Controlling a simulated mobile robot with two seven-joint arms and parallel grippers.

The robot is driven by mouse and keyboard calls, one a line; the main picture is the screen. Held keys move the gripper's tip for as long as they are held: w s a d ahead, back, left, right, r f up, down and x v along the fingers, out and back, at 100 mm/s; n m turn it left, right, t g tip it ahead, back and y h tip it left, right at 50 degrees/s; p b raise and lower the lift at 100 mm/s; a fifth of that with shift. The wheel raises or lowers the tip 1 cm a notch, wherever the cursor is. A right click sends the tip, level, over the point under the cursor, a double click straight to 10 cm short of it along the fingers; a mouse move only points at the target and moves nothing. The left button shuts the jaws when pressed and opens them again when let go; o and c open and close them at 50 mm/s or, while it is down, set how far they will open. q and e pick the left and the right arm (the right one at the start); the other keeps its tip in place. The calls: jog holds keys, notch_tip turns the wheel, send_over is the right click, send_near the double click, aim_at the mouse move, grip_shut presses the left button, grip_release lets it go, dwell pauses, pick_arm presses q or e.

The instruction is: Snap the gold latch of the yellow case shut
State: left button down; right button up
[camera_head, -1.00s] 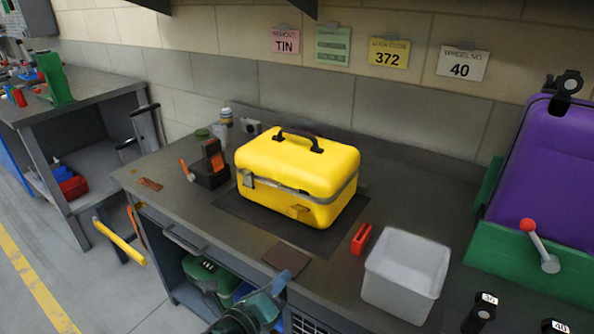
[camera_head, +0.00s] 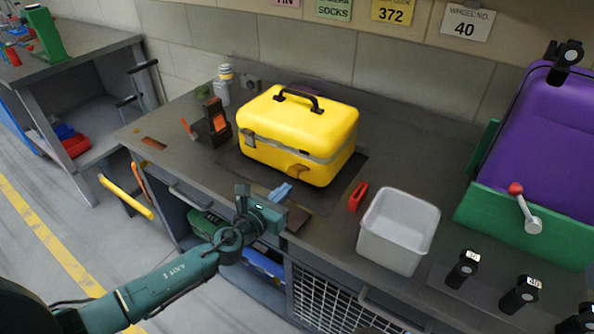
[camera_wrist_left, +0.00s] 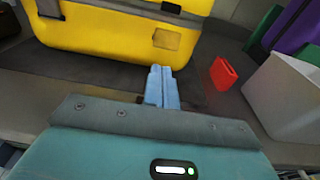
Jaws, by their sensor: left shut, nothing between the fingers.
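The yellow case (camera_head: 300,125) stands closed-lidded on a dark mat on the workbench, its black handle on top. The gold latch (camera_head: 299,171) is on the front face near its right end, and it also shows in the left wrist view (camera_wrist_left: 166,40). I cannot tell whether the latch is fastened. A grey latch (camera_head: 246,141) sits at the left of the front. My left gripper (camera_head: 284,191) is shut and empty, its blue fingers (camera_wrist_left: 161,76) pointing at the case just in front of and below the gold latch, apart from it. My right gripper is not in view.
A red block (camera_head: 357,197) and a white bin (camera_head: 397,231) stand right of the case. A black holder with orange parts (camera_head: 210,125) stands left. A purple case (camera_head: 541,135) in a green cradle (camera_head: 515,226) is far right.

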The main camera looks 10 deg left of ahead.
aim_at(298, 171)
pick_arm(q)
jog(key=shift+r+x, duration=0.2)
jog(key=shift+x, duration=1.65)
jog(key=shift+b+x, duration=0.6)
jog(key=shift+x, duration=0.9)
jog(key=shift+r, duration=0.2)
jog(key=shift+s, duration=0.15)
jog(key=shift+p+v, duration=0.35)
jog(key=shift+v, duration=0.8)
jog(key=shift+s+f, duration=0.1)
jog(key=shift+f, duration=0.05)
